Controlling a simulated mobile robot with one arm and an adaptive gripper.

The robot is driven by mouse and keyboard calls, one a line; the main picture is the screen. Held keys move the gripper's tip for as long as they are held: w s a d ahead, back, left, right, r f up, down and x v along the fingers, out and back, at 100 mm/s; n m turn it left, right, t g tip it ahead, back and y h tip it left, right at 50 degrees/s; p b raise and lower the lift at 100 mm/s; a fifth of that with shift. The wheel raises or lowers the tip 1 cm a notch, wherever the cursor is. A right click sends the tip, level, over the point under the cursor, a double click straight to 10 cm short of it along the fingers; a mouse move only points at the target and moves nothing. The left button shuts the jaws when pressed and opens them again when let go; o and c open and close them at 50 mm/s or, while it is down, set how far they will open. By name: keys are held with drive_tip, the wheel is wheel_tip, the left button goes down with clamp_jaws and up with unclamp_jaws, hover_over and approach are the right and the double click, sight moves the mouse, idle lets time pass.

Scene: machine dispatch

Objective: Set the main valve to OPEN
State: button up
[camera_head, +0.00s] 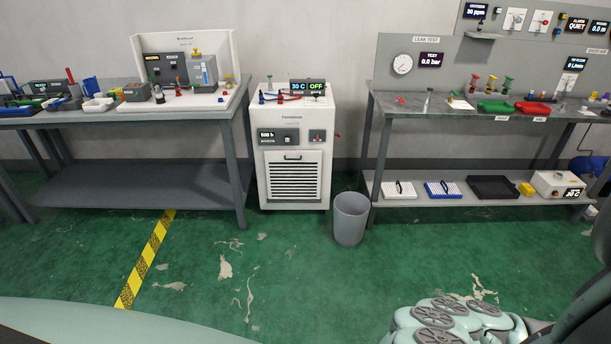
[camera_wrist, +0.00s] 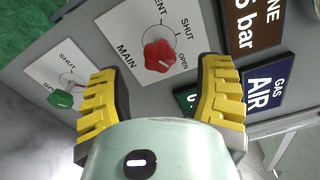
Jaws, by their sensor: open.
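The main valve is a red lobed knob (camera_wrist: 158,55) on a white plate (camera_wrist: 126,30) in the wrist view. The plate reads MAIN, SHUT, OPEN and a partly cut-off word ending in ENT. A small pale mark shows on the knob's lower right side, toward OPEN, but its exact setting is hard to read. My gripper (camera_wrist: 160,82) is open, with one yellow finger on the left and one on the right of the knob. No contact with the knob is visible. I cannot make out the gripper in the head view.
In the wrist view, a green knob (camera_wrist: 60,98) on another plate lies left of my left finger. A brown bar display (camera_wrist: 258,28) and a blue AIR sign (camera_wrist: 264,88) lie to the right. In the head view, a grey bin (camera_head: 350,218) stands beside the right bench (camera_head: 470,188).

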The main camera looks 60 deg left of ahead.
drive_tip(key=v, duration=0.8)
drive_tip(key=shift+w, duration=0.1)
